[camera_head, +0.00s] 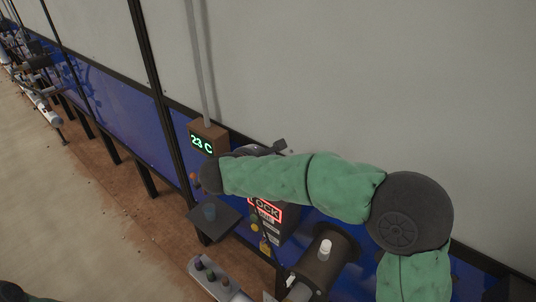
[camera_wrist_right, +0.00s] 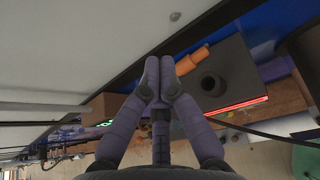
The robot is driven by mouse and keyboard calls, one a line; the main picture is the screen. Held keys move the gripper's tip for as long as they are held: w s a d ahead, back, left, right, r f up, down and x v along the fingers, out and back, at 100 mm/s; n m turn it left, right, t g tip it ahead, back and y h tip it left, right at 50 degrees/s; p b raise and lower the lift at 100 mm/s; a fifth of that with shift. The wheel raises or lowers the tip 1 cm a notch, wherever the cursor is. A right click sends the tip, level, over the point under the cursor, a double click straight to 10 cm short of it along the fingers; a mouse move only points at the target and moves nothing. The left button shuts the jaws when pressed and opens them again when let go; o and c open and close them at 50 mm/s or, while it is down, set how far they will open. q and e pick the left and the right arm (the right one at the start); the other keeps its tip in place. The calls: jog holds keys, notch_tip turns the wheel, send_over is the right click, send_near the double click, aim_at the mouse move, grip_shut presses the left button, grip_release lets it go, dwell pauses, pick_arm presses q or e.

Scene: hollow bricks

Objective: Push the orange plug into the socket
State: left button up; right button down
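The orange plug (camera_wrist_right: 193,60) is a short orange cylinder in the wrist view, lying along the back edge of a dark box top. My right gripper (camera_wrist_right: 159,78) has its two purple fingers together, with nothing visible between them. The tip of the right-hand finger is right beside the near end of the plug; I cannot tell whether they touch. A dark round piece with a hole (camera_wrist_right: 212,84) stands on the box top; I cannot tell if it is the socket. In the head view my green-sleeved right forearm hides the plug and most of the gripper (camera_head: 278,147).
The box has a red lit "LOCK" display (camera_head: 266,209). A brown box reading 23 C (camera_head: 207,139) is left of it, by the grey wall (camera_head: 350,80). A dark plate (camera_head: 212,217) and a dark cylinder with a white top (camera_head: 322,262) stand in front.

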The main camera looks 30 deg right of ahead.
jog(key=c, duration=1.4)
grip_release()
jog(key=shift+c, duration=0.2)
jog(key=shift+a, duration=0.1)
jog(key=v, duration=1.2)
